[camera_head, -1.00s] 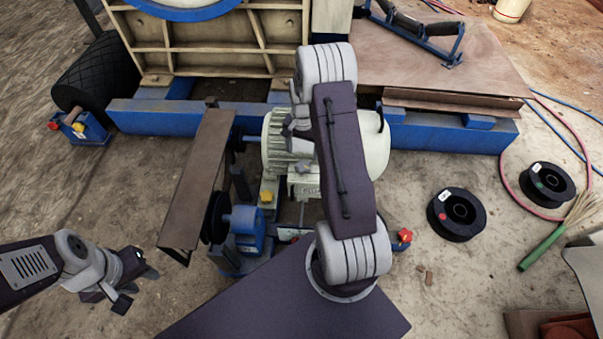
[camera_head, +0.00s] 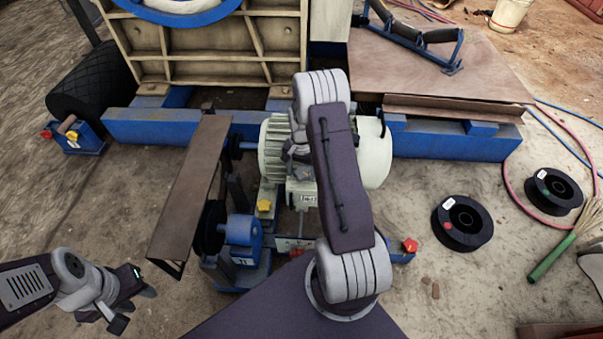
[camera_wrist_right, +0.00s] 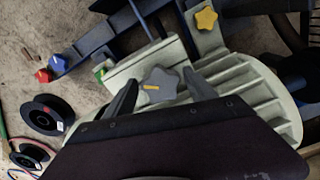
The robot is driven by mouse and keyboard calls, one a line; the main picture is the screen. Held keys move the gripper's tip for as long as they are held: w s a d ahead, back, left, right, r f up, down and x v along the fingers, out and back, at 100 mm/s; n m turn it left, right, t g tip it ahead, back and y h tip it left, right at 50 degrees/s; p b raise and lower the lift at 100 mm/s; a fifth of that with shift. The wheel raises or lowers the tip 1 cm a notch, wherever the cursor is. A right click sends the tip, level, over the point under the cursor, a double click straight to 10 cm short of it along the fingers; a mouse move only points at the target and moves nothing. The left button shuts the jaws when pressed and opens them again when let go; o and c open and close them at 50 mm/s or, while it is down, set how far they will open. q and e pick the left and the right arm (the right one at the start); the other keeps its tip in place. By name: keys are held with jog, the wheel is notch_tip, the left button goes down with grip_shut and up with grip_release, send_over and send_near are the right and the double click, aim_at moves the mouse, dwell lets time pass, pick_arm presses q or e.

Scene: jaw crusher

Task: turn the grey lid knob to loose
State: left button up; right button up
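The grey lid knob (camera_wrist_right: 159,85) is star-shaped with a yellow mark on top. It sits on a pale lid on the motor (camera_wrist_right: 236,85). My right gripper (camera_wrist_right: 160,78) is open, with one finger on each side of the knob in the right wrist view; I see gaps between the fingers and the knob. In the head view my right gripper (camera_head: 297,152) is over the motor's box, partly hidden by my own arm. My left gripper (camera_head: 136,296) is empty over bare ground at the lower left; its fingers look spread.
A yellow star knob (camera_head: 264,205) and a red one (camera_head: 410,245) stand near the motor. A brown channel guard (camera_head: 188,195) lies to its left. Black spools (camera_head: 462,222) and hoses lie on the ground at right. The crusher's blue beam (camera_head: 170,123) runs behind.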

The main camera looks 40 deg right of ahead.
aim_at(302, 174)
jog(key=c, duration=1)
jog(key=shift+s+r+n+p, duration=0.1)
jog(key=shift+r+n+p, duration=0.3)
jog(key=shift+p, duration=0.45)
jog(key=shift+f+n, duration=0.25)
jog(key=shift+n, duration=0.05)
jog(key=shift+f, duration=0.15)
jog(key=o, duration=1.4)
notch_tip(302, 174, up, 9)
jog(key=p, duration=0.5)
